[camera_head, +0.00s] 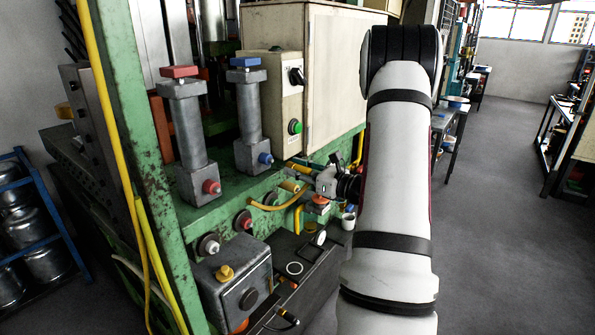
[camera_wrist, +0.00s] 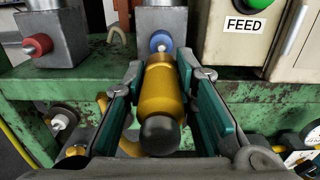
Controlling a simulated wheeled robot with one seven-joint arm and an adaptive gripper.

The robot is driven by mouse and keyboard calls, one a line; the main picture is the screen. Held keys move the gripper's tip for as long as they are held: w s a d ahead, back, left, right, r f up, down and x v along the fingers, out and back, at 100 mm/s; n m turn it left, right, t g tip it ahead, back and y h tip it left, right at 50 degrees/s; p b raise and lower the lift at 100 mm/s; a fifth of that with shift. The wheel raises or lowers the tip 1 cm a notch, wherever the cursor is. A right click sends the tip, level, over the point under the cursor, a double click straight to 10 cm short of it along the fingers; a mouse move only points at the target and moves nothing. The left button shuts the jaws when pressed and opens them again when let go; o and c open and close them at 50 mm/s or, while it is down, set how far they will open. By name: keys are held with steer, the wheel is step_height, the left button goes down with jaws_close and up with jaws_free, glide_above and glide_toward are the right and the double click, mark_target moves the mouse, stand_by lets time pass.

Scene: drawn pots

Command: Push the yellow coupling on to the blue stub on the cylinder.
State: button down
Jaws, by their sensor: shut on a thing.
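The yellow coupling (camera_wrist: 161,88), with a black rounded near end, is held lengthwise between the teal-padded fingers of my gripper (camera_wrist: 160,75). In the wrist view its far end points at the blue stub (camera_wrist: 160,41), whose pale tip shows just beyond it. The stub also shows in the head view (camera_head: 265,158), low on the front of the blue-topped grey cylinder (camera_head: 248,108). There my gripper (camera_head: 318,176) is to the right of and lower in the picture than the stub. I cannot tell how wide the gap between coupling and stub is.
A second grey cylinder (camera_head: 188,130) with a red stub (camera_head: 211,187) stands to the left. A control box (camera_head: 295,128) with a green button stands to the right. The green machine ledge (camera_wrist: 70,90) runs below, with hoses and fittings.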

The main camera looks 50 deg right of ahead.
steer(key=shift+w+a+b, duration=0.2)
steer(key=shift+w+b, duration=0.7)
steer(key=shift+w, duration=1.95)
steer(key=shift+w+b, duration=0.45)
steer(key=shift+b, duration=0.1)
stand_by(0.8)
steer(key=c, duration=1.2)
jaws_free()
steer(key=shift+s, duration=0.1)
steer(key=s, duration=0.8)
steer(key=s+d, duration=0.1)
steer(key=s, duration=0.3)
